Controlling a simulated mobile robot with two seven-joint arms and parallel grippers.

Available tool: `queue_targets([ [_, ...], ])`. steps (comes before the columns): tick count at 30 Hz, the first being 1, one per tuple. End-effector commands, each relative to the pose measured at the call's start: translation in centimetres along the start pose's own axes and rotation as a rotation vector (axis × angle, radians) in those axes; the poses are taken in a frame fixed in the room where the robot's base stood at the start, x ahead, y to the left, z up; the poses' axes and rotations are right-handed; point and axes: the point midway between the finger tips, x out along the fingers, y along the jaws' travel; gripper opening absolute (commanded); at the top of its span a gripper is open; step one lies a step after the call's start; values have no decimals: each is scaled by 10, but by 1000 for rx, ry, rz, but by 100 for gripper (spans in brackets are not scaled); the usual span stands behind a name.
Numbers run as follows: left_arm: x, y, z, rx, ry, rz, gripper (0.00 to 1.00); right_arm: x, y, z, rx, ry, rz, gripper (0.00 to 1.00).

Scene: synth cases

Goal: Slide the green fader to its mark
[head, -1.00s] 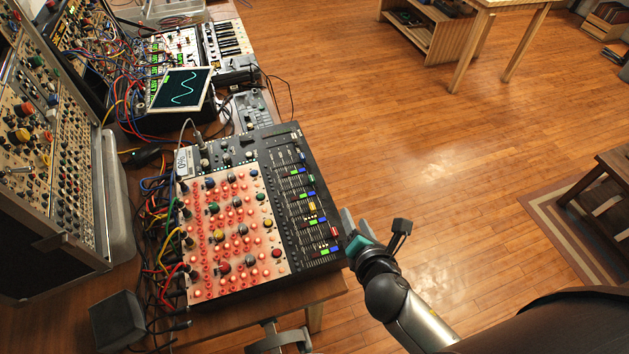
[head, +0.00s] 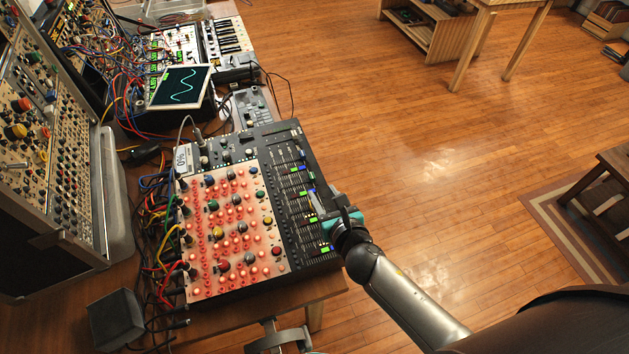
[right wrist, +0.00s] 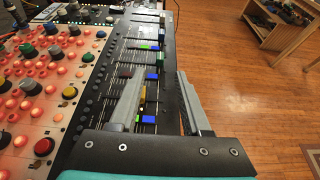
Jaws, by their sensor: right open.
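The mixer (head: 240,272) has a bank of faders along its right side. Several small green pieces show among them, such as a green piece (head: 325,249) near the bottom end; it is too small to tell which is the fader cap and which a mark. The right wrist view shows green pieces too, one (right wrist: 144,48) ahead of the fingers and one (right wrist: 137,118) by the left finger. My right gripper (head: 322,202) is open over the fader bank's right edge. In the wrist view its fingers (right wrist: 157,88) straddle blue and amber pieces. My left gripper is out of view.
A tilted screen (head: 181,87) with a green wave, a keyboard (head: 231,35) and many patch cables stand behind the mixer. A modular rack (head: 30,130) is at left. A small "0%" display (head: 182,159) stands at the mixer's upper left.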

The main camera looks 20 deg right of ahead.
Motion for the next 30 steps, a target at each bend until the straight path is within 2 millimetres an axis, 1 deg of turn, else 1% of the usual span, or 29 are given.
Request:
queue_targets([
  [1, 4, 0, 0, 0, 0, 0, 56, 11, 0, 0, 1, -2, -2, 48],
  [6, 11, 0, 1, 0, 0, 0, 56, 40, 0, -1, 2, -2, -1, 48],
  [12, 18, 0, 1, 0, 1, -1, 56, 63, 0, -1, 2, 0, 0, 48],
  [18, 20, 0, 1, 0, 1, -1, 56, 72, 0, 0, 2, 0, 0, 48],
  [26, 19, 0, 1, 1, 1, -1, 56, 73, 0, 0, 2, 0, 0, 48],
  [30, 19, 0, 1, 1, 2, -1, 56, 72, 0, 0, 2, 0, 0, 33],
])
